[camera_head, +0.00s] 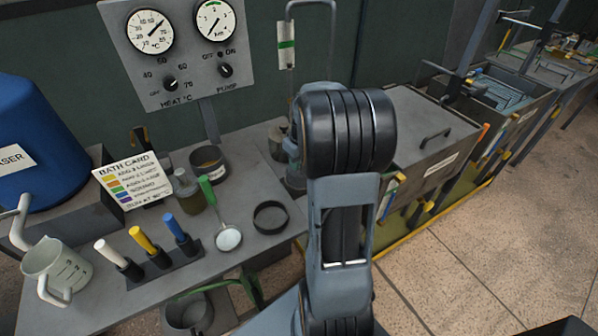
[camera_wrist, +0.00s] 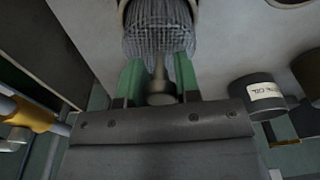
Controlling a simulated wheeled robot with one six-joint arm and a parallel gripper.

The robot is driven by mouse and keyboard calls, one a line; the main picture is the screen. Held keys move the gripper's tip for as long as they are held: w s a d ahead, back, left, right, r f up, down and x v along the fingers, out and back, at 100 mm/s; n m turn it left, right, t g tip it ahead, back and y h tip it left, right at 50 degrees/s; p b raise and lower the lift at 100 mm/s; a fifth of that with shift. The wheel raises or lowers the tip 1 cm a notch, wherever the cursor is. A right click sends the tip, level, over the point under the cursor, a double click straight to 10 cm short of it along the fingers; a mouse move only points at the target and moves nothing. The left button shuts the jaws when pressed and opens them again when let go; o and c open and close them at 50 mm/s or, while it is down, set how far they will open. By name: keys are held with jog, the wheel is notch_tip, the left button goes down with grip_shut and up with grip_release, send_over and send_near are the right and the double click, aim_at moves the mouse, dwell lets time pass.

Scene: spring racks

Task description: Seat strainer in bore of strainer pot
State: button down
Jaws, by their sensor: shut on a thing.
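In the wrist view, my gripper (camera_wrist: 158,88) has green fingers closed on the stem of the strainer (camera_wrist: 157,38), a grey wire-mesh basket. The strainer points away from the gripper, toward the top of the picture. A dark round edge shows around its far end; I cannot tell whether this is the pot's bore or how far the mesh is inside it. In the head view my own arm hides the gripper and the strainer. I cannot identify the strainer pot with certainty in either view.
A labelled dark can (camera_wrist: 262,95) stands right of the gripper. The grey bench (camera_head: 255,180) holds a black ring (camera_head: 270,217), a green-handled ladle (camera_head: 229,238), a dark cup (camera_head: 209,162), a jug (camera_head: 55,268) and a card (camera_head: 133,180). A gauge panel (camera_head: 185,55) stands behind.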

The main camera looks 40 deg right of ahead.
jog(key=shift+f, duration=2.45)
jog(key=shift+f, duration=0.2)
jog(key=c, duration=0.8)
grip_release()
jog(key=shift+r, duration=0.1)
